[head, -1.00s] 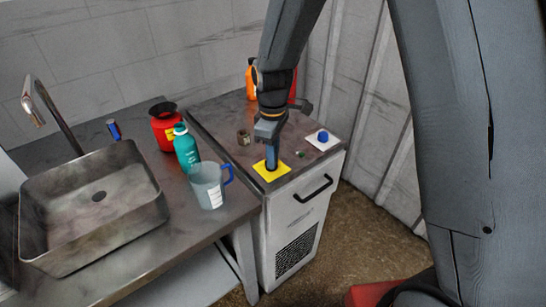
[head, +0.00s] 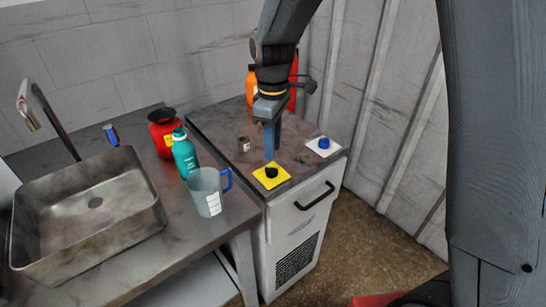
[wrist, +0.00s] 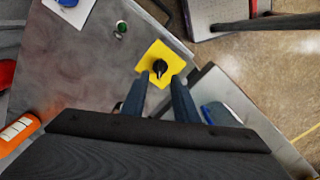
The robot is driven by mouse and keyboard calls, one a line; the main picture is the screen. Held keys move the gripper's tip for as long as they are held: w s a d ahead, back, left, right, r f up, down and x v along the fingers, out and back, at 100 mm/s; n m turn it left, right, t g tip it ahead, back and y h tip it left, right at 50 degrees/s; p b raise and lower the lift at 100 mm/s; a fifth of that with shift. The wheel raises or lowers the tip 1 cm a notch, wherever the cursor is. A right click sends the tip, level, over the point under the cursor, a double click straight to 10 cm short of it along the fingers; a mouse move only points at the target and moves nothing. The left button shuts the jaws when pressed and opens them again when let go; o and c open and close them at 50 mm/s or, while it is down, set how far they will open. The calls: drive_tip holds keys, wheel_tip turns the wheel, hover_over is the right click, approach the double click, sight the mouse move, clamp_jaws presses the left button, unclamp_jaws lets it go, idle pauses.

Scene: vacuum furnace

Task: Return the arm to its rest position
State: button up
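My gripper (head: 271,142) is above the yellow plate (head: 262,182) with the black knob (head: 271,171) on top of the grey cabinet. In the wrist view, the two blue fingers (wrist: 163,92) stand apart with a gap between them. The black knob (wrist: 160,67) shows beyond the fingertips, on the yellow plate (wrist: 150,60), with nothing held between the fingers. My arm reaches down from the top of the head view.
A white plate with a blue knob (head: 323,143) and a small green button (head: 303,161) are on the cabinet top. A brown jar (head: 243,144) and orange bottle (head: 252,90) stand there too. Left are a measuring jug (head: 206,192), teal bottle (head: 184,154), red container (head: 162,133) and sink (head: 75,215).

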drive_tip(key=shift+r, duration=0.6)
drive_tip(key=shift+d, duration=0.1)
drive_tip(key=s+d+f+m+t, duration=0.1)
drive_tip(key=s+d+f+m, duration=0.1)
drive_tip(key=s+d+m, duration=1.1)
drive_tip(key=shift+s+d, duration=1)
